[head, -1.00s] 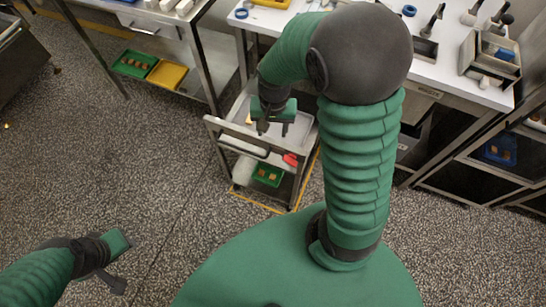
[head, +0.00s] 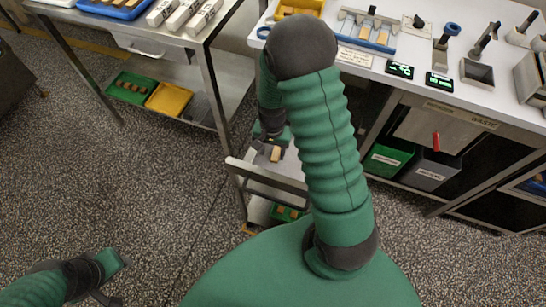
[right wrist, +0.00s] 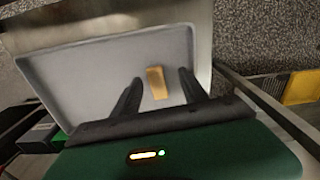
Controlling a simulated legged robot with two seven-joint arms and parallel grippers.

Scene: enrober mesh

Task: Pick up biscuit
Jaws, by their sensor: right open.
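A small tan rectangular biscuit (right wrist: 157,83) lies on a pale grey tray (right wrist: 85,75) in the right wrist view. It also shows in the head view (head: 275,154), on the cart's top. My right gripper (right wrist: 160,85) is open, with one finger on each side of the biscuit in the picture. I cannot tell the height of the fingers above the tray. In the head view my right gripper (head: 271,139) is partly hidden by its own arm. My left gripper (head: 115,282) is low at the left, over the floor and away from the cart.
The cart's handle rail (head: 265,176) runs along its near side. A green bin (head: 290,213) sits on its lower shelf. A worktable (head: 470,65) with tools stands behind right. A steel table (head: 130,28) stands left, with a yellow tray (head: 168,98) below. The floor between is clear.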

